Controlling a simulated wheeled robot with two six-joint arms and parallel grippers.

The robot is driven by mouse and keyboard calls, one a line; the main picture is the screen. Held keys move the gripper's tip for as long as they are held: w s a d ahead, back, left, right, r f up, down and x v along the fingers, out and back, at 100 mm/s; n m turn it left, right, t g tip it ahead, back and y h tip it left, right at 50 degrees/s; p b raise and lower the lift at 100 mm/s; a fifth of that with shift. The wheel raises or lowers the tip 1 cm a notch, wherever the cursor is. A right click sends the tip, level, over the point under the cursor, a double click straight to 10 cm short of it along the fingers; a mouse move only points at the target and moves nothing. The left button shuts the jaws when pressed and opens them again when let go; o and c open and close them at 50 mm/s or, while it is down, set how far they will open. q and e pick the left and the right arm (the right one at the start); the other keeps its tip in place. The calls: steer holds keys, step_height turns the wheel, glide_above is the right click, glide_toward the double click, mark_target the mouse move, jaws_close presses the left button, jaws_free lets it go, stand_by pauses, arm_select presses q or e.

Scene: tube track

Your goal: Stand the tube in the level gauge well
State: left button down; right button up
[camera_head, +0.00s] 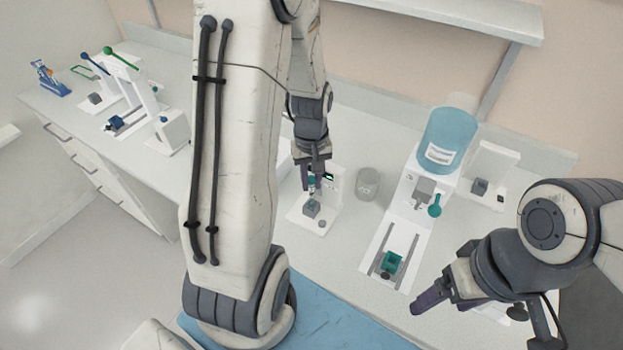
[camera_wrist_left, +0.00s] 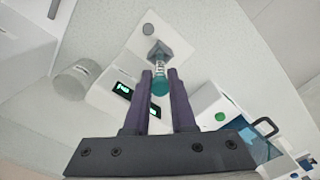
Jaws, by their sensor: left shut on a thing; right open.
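My left gripper (camera_head: 312,180) is shut on a small tube with a teal end, which shows between the fingertips in the left wrist view (camera_wrist_left: 159,83). The tube's clear part points at the grey well block (camera_head: 312,208) of the level gauge. The block also shows in the left wrist view (camera_wrist_left: 158,50). The tube's far end is at the block; I cannot tell whether it is inside the well. The gauge has a white base and a lit green display (camera_head: 329,178). My right gripper (camera_head: 432,302) is open and empty at the lower right.
A grey cup (camera_head: 368,184) stands right of the gauge. Further right is a white dispenser with a blue tank (camera_head: 448,140) and a teal carrier (camera_head: 391,263) on its track. Lever devices (camera_head: 115,85) stand at the back left. My left arm hides the middle of the bench.

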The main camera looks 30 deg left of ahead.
arm_select(q)
steer(key=shift+f, duration=0.25)
steer(key=shift+f+b, duration=0.35)
steer(key=shift+b, duration=0.05)
steer(key=c, duration=0.7)
jaws_free()
steer(key=shift+o, duration=0.2)
step_height(320, 180, up, 10)
steer(key=shift+r+b, duration=0.2)
steer(key=shift+b, duration=0.3)
stand_by(0.4)
